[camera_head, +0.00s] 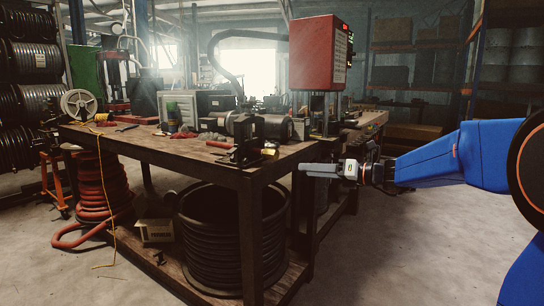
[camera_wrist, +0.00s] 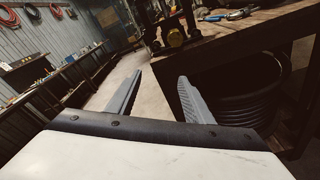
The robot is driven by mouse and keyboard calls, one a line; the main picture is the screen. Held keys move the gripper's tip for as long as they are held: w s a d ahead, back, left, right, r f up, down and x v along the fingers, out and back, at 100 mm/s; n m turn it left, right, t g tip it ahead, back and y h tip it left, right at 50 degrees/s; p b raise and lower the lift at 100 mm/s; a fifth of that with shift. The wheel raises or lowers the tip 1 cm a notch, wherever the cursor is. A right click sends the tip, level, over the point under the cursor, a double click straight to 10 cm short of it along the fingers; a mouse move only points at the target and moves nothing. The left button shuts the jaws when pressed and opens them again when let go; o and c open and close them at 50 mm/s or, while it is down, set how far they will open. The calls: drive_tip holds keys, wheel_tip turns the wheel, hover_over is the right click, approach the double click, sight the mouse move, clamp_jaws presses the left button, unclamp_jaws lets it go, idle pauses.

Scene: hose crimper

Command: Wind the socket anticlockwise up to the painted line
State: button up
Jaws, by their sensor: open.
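My gripper (camera_head: 308,170) hangs in free air just off the near right corner of the workbench (camera_head: 200,160). In the wrist view its two grey fingers (camera_wrist: 161,84) stand apart with nothing between them. A black fixture (camera_head: 247,140) stands on the bench's front edge, with a yellow part (camera_head: 269,152) at its foot. The same yellow round part shows at the top of the wrist view (camera_wrist: 175,38), beyond the fingers. I cannot make out the socket or a painted line for certain in either view.
A thick cylinder (camera_head: 268,127) lies on the bench behind the fixture. A red box-shaped machine head (camera_head: 318,53) rises at the bench's right. Coiled black hose (camera_head: 233,240) fills the space underneath. The floor right of the bench (camera_head: 400,240) is clear.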

sight(277, 155)
drive_tip(key=w+d+r+m+t, duration=0.1)
drive_tip(key=w+d+m, duration=0.1)
drive_tip(key=w+m, duration=0.15)
drive_tip(key=shift+n+y, duration=0.3)
drive_tip(key=shift+n, duration=0.05)
drive_tip(key=x, duration=1.7)
drive_tip(key=shift+w+a+r, duration=0.15)
drive_tip(key=shift+w+r, duration=0.2)
drive_tip(key=shift+w, duration=0.2)
drive_tip(key=shift+c, duration=0.6)
drive_tip(key=c, duration=0.9)
